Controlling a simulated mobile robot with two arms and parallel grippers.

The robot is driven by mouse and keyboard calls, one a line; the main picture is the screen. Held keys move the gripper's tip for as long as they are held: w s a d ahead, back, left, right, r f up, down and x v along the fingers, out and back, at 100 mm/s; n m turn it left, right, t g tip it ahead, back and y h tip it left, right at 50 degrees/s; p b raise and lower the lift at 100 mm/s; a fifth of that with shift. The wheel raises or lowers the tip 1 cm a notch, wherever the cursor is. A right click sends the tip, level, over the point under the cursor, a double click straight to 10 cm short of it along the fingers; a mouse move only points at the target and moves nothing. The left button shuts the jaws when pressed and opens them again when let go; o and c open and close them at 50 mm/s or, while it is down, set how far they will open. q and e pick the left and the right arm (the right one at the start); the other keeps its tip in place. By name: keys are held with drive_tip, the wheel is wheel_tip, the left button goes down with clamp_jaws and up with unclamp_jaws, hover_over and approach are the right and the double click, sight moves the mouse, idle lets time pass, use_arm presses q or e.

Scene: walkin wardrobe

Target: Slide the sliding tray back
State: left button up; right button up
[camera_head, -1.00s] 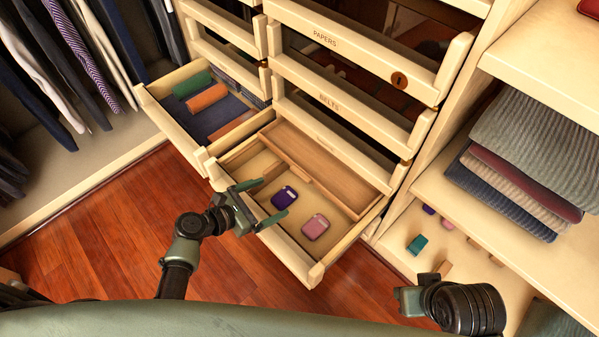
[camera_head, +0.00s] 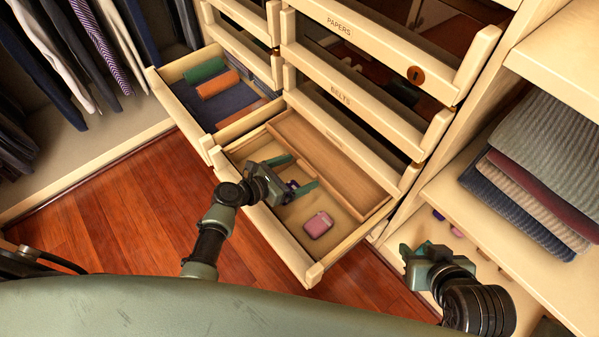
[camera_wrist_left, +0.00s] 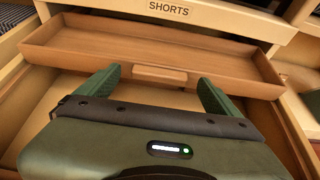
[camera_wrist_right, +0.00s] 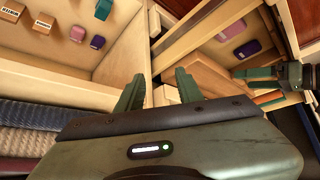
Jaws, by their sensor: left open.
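The sliding tray is a brown wooden tray (camera_head: 340,158) lying across the inner part of the open bottom drawer (camera_head: 280,240). In the left wrist view the tray (camera_wrist_left: 80,52) shows empty, with a small block-like handle (camera_wrist_left: 160,73) on its near wall. My left gripper (camera_head: 303,172) is over the drawer, open. In its wrist view the fingers (camera_wrist_left: 158,80) are either side of the handle; contact cannot be told. My right gripper (camera_head: 416,250) is open and empty by the right shelves, its fingers also in the right wrist view (camera_wrist_right: 160,88).
A pink case (camera_head: 319,224) lies in the drawer; a purple case (camera_head: 292,187) is partly hidden by my left gripper. Another open drawer (camera_head: 180,115) with rolled cloths is to the left. Folded sweaters (camera_head: 535,160) lie on the right shelf. Drawers labelled BELTS (camera_head: 340,95) and PAPERS are above.

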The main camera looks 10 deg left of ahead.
sight(320, 164)
use_arm(q)
drive_tip(key=shift+w+d+f, duration=0.2)
drive_tip(key=shift+w+d, duration=0.15)
drive_tip(key=shift+w, duration=0.05)
use_arm(e)
drive_tip(key=shift+w+a+r+t, duration=0.2)
drive_tip(key=shift+w+r, duration=0.1)
drive_tip(key=shift+w, duration=0.15)
drive_tip(key=shift+w+a+r+t, duration=0.1)
drive_tip(key=shift+w+r+t, duration=0.15)
drive_tip(key=shift+w, duration=0.2)
use_arm(q)
clamp_jaws()
drive_tip(key=w+d, duration=0.2)
drive_tip(key=w, duration=0.1)
drive_tip(key=shift+w+d+r, duration=0.15)
drive_tip(key=shift+w+d, duration=0.1)
drive_tip(key=shift+d, duration=0.1)
drive_tip(key=shift+w+d, duration=0.9)
drive_tip(key=shift+w, duration=0.2)
drive_tip(key=shift+w+d, duration=0.15)
drive_tip(key=shift+w, duration=0.1)
use_arm(e)
drive_tip(key=shift+s+f, duration=0.1)
drive_tip(key=shift+s, duration=0.05)
use_arm(q)
unclamp_jaws()
